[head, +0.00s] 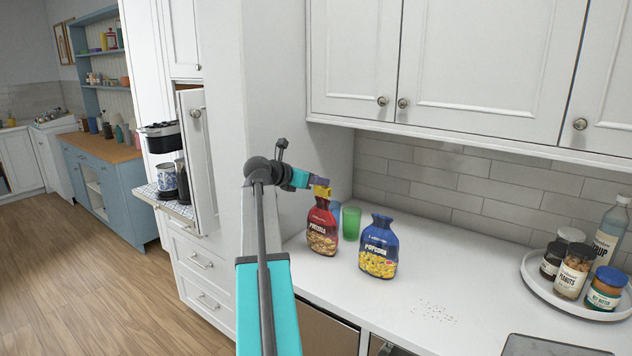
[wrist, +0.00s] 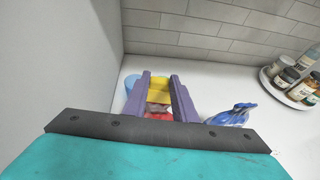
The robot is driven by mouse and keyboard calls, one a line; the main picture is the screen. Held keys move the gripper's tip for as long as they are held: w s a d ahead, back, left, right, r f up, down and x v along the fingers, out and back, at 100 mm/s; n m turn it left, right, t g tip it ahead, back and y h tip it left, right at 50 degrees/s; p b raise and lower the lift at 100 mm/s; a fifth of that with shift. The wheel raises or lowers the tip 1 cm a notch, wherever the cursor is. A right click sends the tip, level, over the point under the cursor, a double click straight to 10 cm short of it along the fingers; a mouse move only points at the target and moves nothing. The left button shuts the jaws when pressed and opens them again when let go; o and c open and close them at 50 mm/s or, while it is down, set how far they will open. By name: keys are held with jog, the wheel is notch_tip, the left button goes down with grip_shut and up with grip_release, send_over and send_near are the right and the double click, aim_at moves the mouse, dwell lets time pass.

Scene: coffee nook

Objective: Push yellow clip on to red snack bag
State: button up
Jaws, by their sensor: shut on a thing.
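The red snack bag (head: 322,232) stands upright on the white counter, left of the blue popcorn bag. My gripper (head: 321,187) is above its narrow top, with its purple fingers shut on the yellow clip (head: 322,193). In the wrist view the yellow clip (wrist: 158,88) is between the two fingers, and part of the red bag (wrist: 159,115) shows just below it. The clip is at the bag's top edge in the head view. I cannot tell whether it grips the bag.
The blue popcorn bag (head: 379,247) stands close on the right. A green cup (head: 351,223) and a blue cup (head: 335,212) stand behind the bags. A round white tray (head: 537,277) with jars is at the far right. A wall panel is close on the left. The front counter holds scattered crumbs (head: 436,311).

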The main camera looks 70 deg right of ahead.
jog(key=shift+f+p, duration=0.4)
jog(key=shift+f, duration=1)
dwell(1.6)
jog(key=o, duration=1.1)
jog(key=b+v, duration=0.2)
jog(key=v, duration=1.2)
jog(key=shift+f, duration=0.1)
jog(key=shift+f, duration=0.1)
